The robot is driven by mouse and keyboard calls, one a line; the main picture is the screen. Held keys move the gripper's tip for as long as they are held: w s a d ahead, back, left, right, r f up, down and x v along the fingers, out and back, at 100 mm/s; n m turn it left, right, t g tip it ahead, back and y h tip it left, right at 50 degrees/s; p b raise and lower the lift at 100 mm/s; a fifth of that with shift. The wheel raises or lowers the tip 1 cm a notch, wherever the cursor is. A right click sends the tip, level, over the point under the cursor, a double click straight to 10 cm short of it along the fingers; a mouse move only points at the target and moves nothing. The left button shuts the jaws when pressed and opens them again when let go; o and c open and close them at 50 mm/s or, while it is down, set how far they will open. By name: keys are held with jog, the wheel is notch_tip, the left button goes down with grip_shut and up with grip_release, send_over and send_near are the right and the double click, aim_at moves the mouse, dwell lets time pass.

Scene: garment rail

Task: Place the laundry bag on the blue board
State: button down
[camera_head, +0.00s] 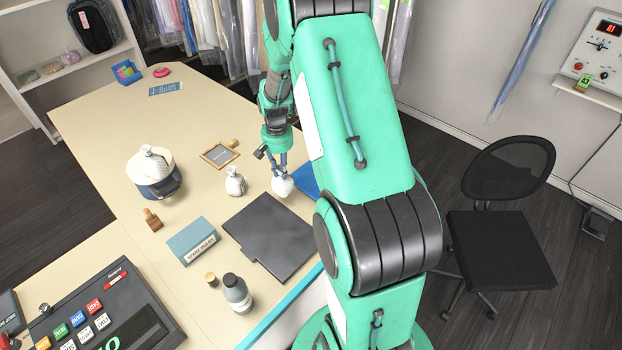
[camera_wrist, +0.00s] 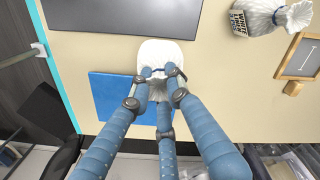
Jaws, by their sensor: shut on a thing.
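My gripper (camera_head: 281,170) is shut on a white laundry bag (camera_head: 283,187), gripping it at its gathered neck. In the wrist view, the bag (camera_wrist: 166,53) hangs between the fingers (camera_wrist: 158,74). The blue board (camera_wrist: 108,97) lies flat at the table's edge there, partly hidden by the fingers. The bag appears beside the board's edge, mostly over bare table and slightly overlapping the board in the picture. In the head view, the board (camera_head: 305,180) shows only in part behind my arm. I cannot tell whether the bag touches the table.
A dark grey board (camera_head: 270,236) lies close to the held bag.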

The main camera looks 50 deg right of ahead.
jog(key=s+d+r+b, duration=0.1)
jog(key=s+d, duration=0.1)
jog(key=s, duration=0.7)
jog(key=s+d+r+b, duration=0.1)
jog(key=s+d, duration=0.2)
jog(key=s, duration=0.5)
jog(key=shift+s+d+m, duration=0.2)
jog(key=shift+s+m, duration=0.1)
jog(key=shift+s, duration=0.1)
jog(key=shift+w+d, duration=0.1)
jog(key=w+d+f, duration=0.1)
jog(key=w+d, duration=0.9)
jog(key=w, duration=0.1)
jog(key=shift+w+d+f+p, duration=0.2)
jog(key=shift+w+d+p, duration=0.1)
jog(key=shift+w+p, duration=0.1)
jog(key=shift+f, duration=0.15)
jog(key=shift+f, duration=1.6)
jog(key=shift+f, duration=0.1)
